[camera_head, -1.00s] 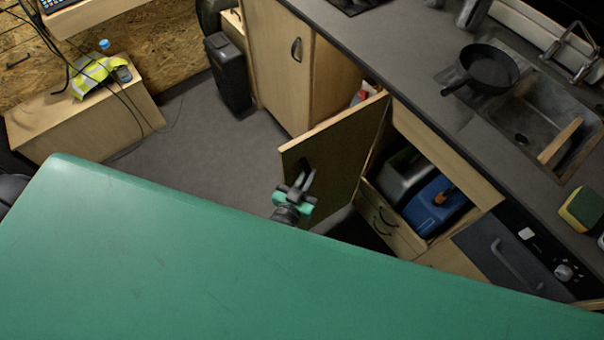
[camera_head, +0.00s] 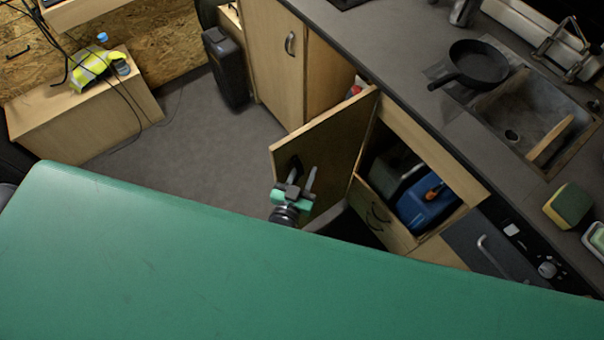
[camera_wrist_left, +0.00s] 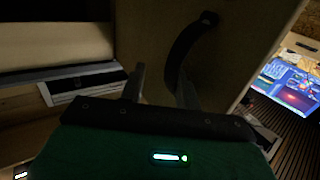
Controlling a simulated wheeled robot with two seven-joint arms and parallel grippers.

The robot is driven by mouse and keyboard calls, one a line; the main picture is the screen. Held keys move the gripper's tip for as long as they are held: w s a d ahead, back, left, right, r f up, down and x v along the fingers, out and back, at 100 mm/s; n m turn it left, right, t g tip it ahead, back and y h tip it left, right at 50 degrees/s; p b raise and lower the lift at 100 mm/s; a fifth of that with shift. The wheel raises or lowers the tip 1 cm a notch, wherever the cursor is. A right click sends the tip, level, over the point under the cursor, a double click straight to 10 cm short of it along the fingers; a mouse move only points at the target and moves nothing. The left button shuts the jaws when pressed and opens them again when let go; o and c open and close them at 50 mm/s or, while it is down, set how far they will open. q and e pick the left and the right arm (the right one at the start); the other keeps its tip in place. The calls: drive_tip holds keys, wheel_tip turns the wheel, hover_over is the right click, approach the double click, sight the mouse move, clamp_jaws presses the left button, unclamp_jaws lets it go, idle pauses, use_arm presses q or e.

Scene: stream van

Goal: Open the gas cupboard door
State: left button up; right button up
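The gas cupboard door (camera_head: 325,150), a pale wooden panel, stands swung well out from its cupboard. The cupboard (camera_head: 440,150) shows an open front with a blue container (camera_head: 425,203) and a grey one (camera_head: 396,168) inside. My left gripper (camera_head: 303,178) is beside the door's face. The wrist view shows its two fingers (camera_wrist_left: 160,88) apart, with nothing clearly clamped. A dark curved handle (camera_wrist_left: 185,48) on the door lies just ahead, its lower end close to the right finger; I cannot tell whether they touch. My right gripper is out of view.
My green body surface hides the near floor. A worktop with a pan (camera_head: 480,64) and sink (camera_head: 530,110) runs along the right. Grey floor (camera_head: 205,140) is clear left of the door.

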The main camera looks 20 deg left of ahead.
use_arm(q)
drive_tip(key=shift+r, duration=0.1)
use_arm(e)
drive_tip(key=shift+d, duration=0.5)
use_arm(q)
drive_tip(key=shift+s+a, duration=0.1)
